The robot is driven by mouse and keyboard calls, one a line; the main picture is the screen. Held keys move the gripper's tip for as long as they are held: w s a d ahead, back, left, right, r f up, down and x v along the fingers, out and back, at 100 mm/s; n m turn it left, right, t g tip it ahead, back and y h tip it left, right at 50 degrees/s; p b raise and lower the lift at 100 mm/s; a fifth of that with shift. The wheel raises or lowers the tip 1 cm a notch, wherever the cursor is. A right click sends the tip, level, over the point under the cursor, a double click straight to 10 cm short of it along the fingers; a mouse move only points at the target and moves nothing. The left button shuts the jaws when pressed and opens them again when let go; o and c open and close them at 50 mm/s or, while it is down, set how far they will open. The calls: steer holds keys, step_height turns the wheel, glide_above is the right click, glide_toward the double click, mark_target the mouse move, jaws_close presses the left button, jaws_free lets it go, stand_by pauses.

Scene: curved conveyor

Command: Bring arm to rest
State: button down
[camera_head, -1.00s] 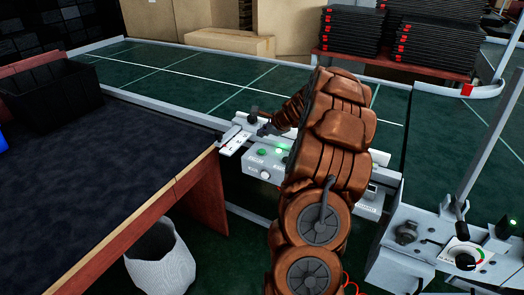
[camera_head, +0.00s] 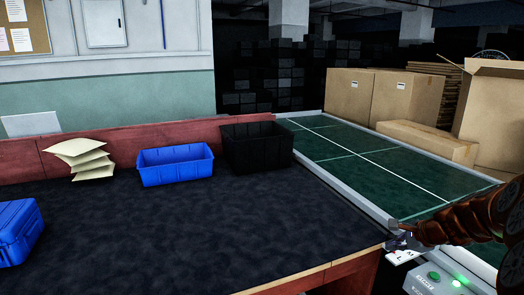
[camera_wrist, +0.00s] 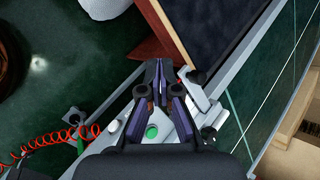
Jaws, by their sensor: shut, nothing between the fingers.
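My gripper (camera_head: 402,241) shows at the lower right of the head view, near the table's corner and the control box. In the wrist view my gripper (camera_wrist: 159,68) has its dark fingers together, with nothing between them. My brown arm runs in from the right edge of the head view and is mostly cut off. The grey control box (camera_head: 425,285) with a lit green button lies below the gripper; the green button also shows in the wrist view (camera_wrist: 152,131).
The dark table (camera_head: 210,240) bears a blue bin (camera_head: 175,166), a black bin (camera_head: 256,147), pale packets (camera_head: 82,158) and a blue case (camera_head: 18,232). The green conveyor (camera_head: 375,165) runs beside it, with cardboard boxes (camera_head: 405,97) behind. The table's middle is clear.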

steer(key=s+a+r+n+g+y+p, duration=0.1)
steer(key=s+a+r+n+g+p, duration=0.15)
steer(key=s+a+n, duration=0.7)
steer(key=s+a+r+n+g+p, duration=0.15)
steer(key=s+a+r+g, duration=0.35)
steer(key=a, duration=0.9)
steer(key=s+a+n+g+h+p, duration=0.1)
steer(key=s+n, duration=0.3)
steer(key=s, duration=0.8)
steer(key=s+r+n+g+h+p, duration=0.1)
steer(key=s+n, duration=0.4)
steer(key=s, duration=0.7)
steer(key=shift+a+n+h+p, duration=0.35)
steer(key=shift+h+p, duration=0.3)
steer(key=shift+h, duration=0.25)
steer(key=shift+r, duration=0.1)
